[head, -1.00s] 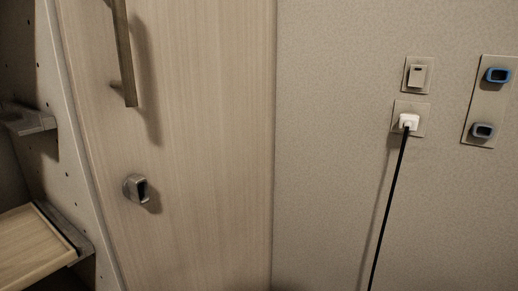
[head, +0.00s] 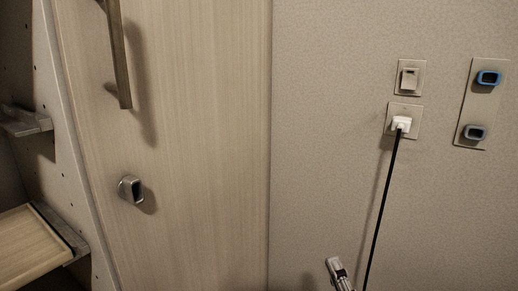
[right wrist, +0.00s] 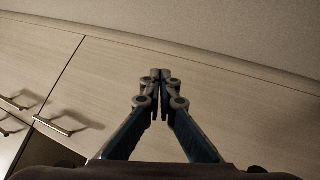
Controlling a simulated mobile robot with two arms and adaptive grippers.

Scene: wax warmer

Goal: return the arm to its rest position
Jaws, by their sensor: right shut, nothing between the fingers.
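My right gripper (head: 337,270) comes in at the bottom edge of the head view, in front of the wall and just left of the black cord. In the right wrist view its two fingers (right wrist: 161,75) meet at the tips, shut with nothing between them. Behind them is a pale wood cabinet front (right wrist: 215,85). My left gripper is in neither view.
A white plug (head: 401,123) with a black cord (head: 381,210) sits in a wall outlet below a switch (head: 409,78). A wood door (head: 190,150) has a handle (head: 118,55) and a lock knob (head: 131,190). Shelves stand at the far left.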

